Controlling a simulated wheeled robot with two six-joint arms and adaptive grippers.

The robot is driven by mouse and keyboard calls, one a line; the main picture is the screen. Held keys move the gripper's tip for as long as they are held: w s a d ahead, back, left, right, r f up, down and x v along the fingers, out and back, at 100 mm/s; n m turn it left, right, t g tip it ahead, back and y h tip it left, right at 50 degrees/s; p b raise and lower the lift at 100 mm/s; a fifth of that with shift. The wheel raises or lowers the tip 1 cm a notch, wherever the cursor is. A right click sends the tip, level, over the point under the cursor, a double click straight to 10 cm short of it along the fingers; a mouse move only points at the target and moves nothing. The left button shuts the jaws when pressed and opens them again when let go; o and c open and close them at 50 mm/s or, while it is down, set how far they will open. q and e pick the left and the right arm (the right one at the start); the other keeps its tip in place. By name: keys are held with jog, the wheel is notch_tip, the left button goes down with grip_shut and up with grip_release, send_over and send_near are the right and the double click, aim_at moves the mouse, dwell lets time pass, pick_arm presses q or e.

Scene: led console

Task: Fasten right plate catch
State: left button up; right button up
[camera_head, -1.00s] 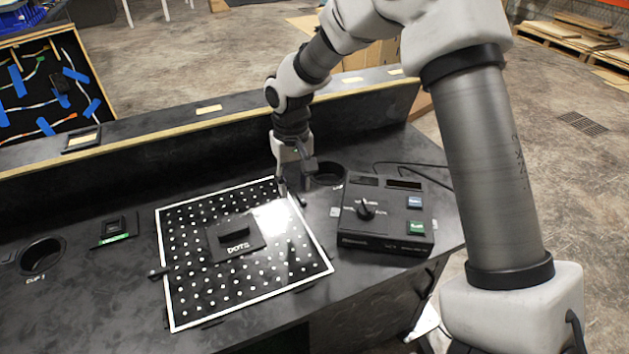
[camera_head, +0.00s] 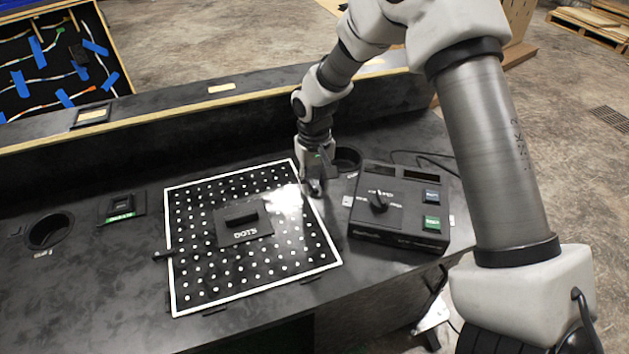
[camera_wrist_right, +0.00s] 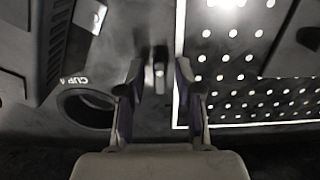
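The black dotted plate (camera_head: 205,270) with a white border lies flat on the console; it also shows at the right of the wrist view (camera_wrist_right: 235,70). My right gripper (camera_head: 315,190) is low over the plate's right edge. In the wrist view its two fingers (camera_wrist_right: 157,80) stand apart, one on each side of the right plate catch (camera_wrist_right: 158,74), a small dark bar beside the white border. Gaps show between the catch and both fingers. In the head view the gripper mostly hides this catch. Another catch (camera_head: 162,255) sticks out at the plate's left edge. My left gripper is out of view.
A control box (camera_head: 400,230) with a knob and blue and green buttons stands right of the plate. A cup hole (camera_wrist_right: 85,106) lies close to my right gripper. Another cup hole (camera_head: 48,231) is far left. A raised ledge (camera_head: 200,104) runs behind.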

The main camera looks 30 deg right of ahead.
grip_shut()
